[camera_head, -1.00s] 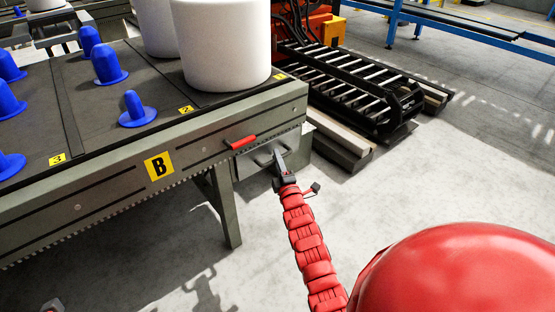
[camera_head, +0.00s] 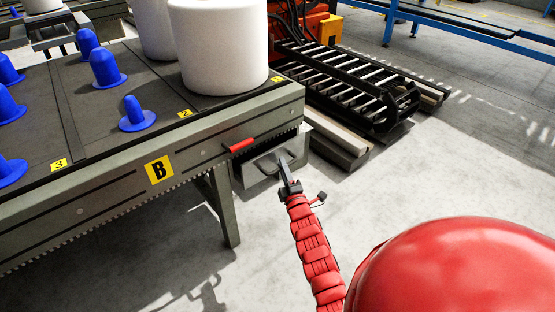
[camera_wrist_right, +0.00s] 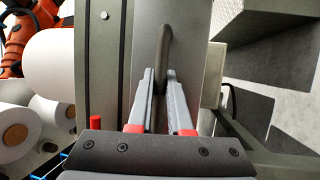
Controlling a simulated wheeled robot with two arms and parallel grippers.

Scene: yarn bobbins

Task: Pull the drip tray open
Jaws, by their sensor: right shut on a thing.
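The drip tray (camera_head: 252,178) is a grey metal drawer under the right end of table B. It sticks out past the table's edge, and part of its inside shows. Its bent bar handle is on the front; in the right wrist view the handle (camera_wrist_right: 166,38) runs between the finger pads. My right gripper (camera_head: 284,164) is shut on the handle, its red-sleeved arm reaching up from below. In the right wrist view the gripper (camera_wrist_right: 160,78) has a finger on each side of the bar. My left gripper is not in view.
Table B (camera_head: 110,185) carries blue bobbin cones (camera_head: 137,115) and white yarn bobbins (camera_head: 225,50). A small red handle (camera_head: 241,145) sits on its side rail above the tray. A black roller rack (camera_head: 345,85) stands behind right. The floor (camera_head: 400,185) in front is clear.

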